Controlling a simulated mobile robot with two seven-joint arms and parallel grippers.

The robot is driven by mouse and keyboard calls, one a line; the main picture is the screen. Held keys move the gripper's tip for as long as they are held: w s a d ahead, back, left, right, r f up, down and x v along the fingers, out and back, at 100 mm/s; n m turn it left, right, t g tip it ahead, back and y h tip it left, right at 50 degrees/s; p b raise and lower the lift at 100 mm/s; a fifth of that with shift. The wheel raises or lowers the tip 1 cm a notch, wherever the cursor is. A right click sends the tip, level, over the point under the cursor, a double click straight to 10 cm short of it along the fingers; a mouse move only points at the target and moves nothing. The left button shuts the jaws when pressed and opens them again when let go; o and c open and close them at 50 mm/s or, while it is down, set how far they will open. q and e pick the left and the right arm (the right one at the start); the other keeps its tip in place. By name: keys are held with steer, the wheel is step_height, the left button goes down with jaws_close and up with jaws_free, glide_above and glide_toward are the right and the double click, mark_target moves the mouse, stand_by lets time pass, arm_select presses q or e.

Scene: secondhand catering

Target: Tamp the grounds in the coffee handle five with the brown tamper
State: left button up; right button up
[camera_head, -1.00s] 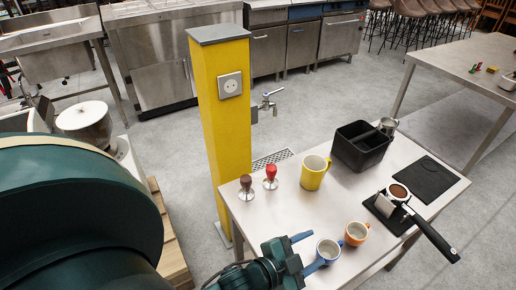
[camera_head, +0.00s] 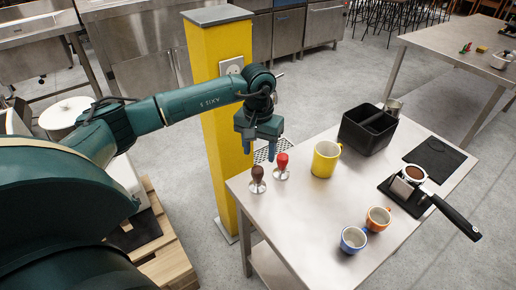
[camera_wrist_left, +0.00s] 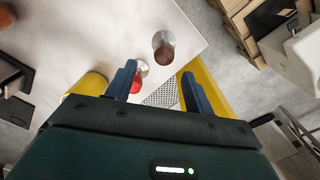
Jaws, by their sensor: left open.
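The brown tamper (camera_head: 257,175) stands upright near the left corner of the table, its knob up. A red tamper (camera_head: 282,165) stands just right of it. My left gripper (camera_head: 259,150) is open and empty, above and close to the two tampers. In the left wrist view the brown tamper (camera_wrist_left: 163,42) shows beyond and between the fingertips (camera_wrist_left: 159,76), and the red tamper (camera_wrist_left: 136,84) is by one finger. The coffee handle (camera_head: 452,212) rests on a black stand at the table's right, brown grounds (camera_head: 415,172) in its basket. My right gripper is out of view.
A yellow mug (camera_head: 325,160), a blue cup (camera_head: 353,240), an orange cup (camera_head: 378,219) and a black bin (camera_head: 367,130) stand on the table (camera_head: 310,215). A black mat (camera_head: 436,157) lies at the right. A yellow pillar (camera_head: 208,130) rises beside the table's left end.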

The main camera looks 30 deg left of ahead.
mark_target(257, 168)
arm_select(q)
steer(key=shift+a, duration=0.35)
steer(key=shift+f, duration=0.25)
step_height(257, 168, down, 3)
steer(key=shift+f+b, duration=0.2)
steer(key=shift+b, duration=0.9)
step_height(257, 168, down, 4)
steer(key=shift+r+b, duration=0.25)
steer(key=shift+b, duration=0.95)
steer(key=shift+f+b, duration=1.05)
steer(key=shift+f, duration=0.1)
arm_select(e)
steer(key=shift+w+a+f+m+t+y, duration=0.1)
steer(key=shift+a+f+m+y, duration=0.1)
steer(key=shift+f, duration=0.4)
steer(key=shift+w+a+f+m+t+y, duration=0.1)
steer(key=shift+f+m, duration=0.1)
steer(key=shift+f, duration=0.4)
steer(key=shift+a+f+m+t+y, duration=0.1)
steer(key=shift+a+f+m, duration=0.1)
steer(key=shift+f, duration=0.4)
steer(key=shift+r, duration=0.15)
